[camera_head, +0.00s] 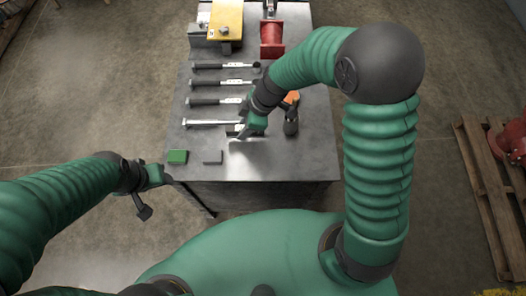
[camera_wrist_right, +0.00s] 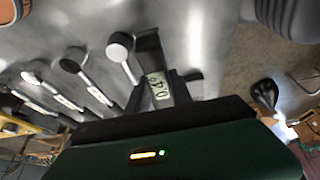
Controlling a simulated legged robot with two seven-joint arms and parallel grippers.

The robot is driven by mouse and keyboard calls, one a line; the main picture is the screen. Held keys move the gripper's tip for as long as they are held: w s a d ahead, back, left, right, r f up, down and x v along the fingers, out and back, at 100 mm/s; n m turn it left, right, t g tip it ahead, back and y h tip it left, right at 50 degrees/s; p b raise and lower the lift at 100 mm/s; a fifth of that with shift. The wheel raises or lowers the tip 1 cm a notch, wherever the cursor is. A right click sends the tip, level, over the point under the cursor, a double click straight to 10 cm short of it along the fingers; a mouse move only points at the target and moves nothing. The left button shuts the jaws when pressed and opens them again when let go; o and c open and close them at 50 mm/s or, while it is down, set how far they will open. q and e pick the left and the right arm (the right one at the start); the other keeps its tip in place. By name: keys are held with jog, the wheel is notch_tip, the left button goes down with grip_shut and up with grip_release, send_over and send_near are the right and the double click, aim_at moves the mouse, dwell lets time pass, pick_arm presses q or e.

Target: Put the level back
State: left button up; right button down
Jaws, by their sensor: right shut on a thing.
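My right gripper (camera_head: 238,138) reaches down over the front middle of the grey metal table. It is shut on the level, a small dark digital one (camera_wrist_right: 157,86) whose lit display reads about 0.49 in the right wrist view. In the head view the gripper mostly hides the level, and I cannot tell whether it touches the table. My left gripper (camera_head: 146,194) is off the table's front left corner, away from the objects; its jaws do not show clearly.
Several torque wrenches (camera_head: 215,101) lie in a row on the table (camera_head: 290,165). An orange and black tool (camera_head: 291,118) stands right of my gripper. A yellow case (camera_head: 226,18) and red part (camera_head: 271,38) are behind.

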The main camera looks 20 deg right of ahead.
send_over(259, 158)
jog(key=d, duration=0.1)
jog(key=shift+w+d+f+b, duration=0.1)
jog(key=shift+f+b, duration=0.25)
jog(key=shift+b, duration=0.1)
jog(key=f, duration=0.1)
jog(key=f+b, duration=0.1)
jog(key=f, duration=0.1)
jog(key=shift+s+d+f, duration=0.1)
jog(key=shift+s+f, duration=0.2)
jog(key=shift+s, duration=0.05)
jog(key=shift+w, duration=0.1)
jog(key=shift+f, duration=0.15)
jog(key=c, duration=1.1)
grip_release()
